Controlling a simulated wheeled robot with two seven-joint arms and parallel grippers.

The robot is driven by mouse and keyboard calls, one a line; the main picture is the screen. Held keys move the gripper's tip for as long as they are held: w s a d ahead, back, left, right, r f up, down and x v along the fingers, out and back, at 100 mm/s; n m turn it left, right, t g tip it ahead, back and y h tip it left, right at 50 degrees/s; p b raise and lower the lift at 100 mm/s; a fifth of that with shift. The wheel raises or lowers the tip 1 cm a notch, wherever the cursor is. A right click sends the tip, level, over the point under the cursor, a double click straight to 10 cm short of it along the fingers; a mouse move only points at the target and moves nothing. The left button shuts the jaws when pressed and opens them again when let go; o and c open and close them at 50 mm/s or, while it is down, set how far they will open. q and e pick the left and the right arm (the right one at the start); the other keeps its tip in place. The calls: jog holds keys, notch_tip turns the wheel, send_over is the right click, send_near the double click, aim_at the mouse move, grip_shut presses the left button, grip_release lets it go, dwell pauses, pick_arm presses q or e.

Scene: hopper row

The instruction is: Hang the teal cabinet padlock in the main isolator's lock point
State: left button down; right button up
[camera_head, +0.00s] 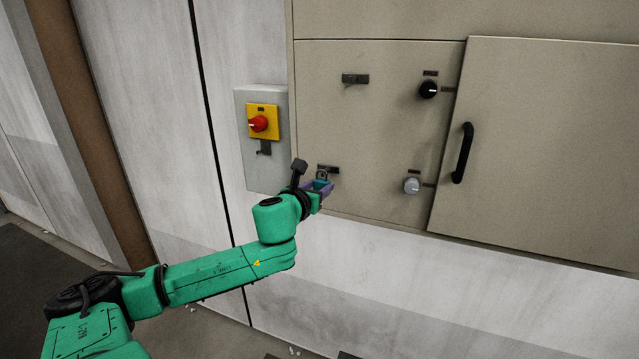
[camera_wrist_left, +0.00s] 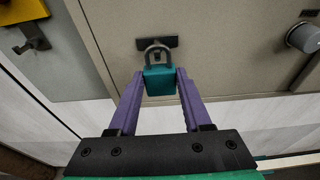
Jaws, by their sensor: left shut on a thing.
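The teal padlock (camera_wrist_left: 158,80) has a grey shackle and sits upright between the purple fingers of my left gripper (camera_wrist_left: 160,84). The gripper is shut on its body. In the head view, the padlock (camera_head: 321,184) and my left gripper (camera_head: 318,188) are at the lower left of the beige cabinet. The shackle overlaps a small dark bracket (camera_wrist_left: 157,43) on the cabinet; I cannot tell whether it is hooked there. The main isolator (camera_head: 262,122) is a red knob on a yellow plate on a grey box, up and left of the gripper. Its dark lock point (camera_head: 264,148) is below the plate and looks empty.
The cabinet has another dark bracket (camera_head: 355,78), a black knob (camera_head: 428,89), a grey knob (camera_head: 411,185) and a door with a black handle (camera_head: 463,153). The wall below the cabinet is clear.

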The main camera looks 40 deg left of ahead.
pick_arm(q)
jog(key=shift+s, duration=0.2)
jog(key=shift+s+d+r+p, duration=0.1)
jog(key=shift+s+d+p, duration=0.2)
jog(key=shift+s+p, duration=0.45)
jog(key=shift+s+d+p, duration=0.1)
jog(key=shift+s+p, duration=0.2)
jog(key=shift+p, duration=0.05)
jog(key=shift+w, duration=0.1)
jog(key=c, duration=0.9)
grip_release()
grip_shut()
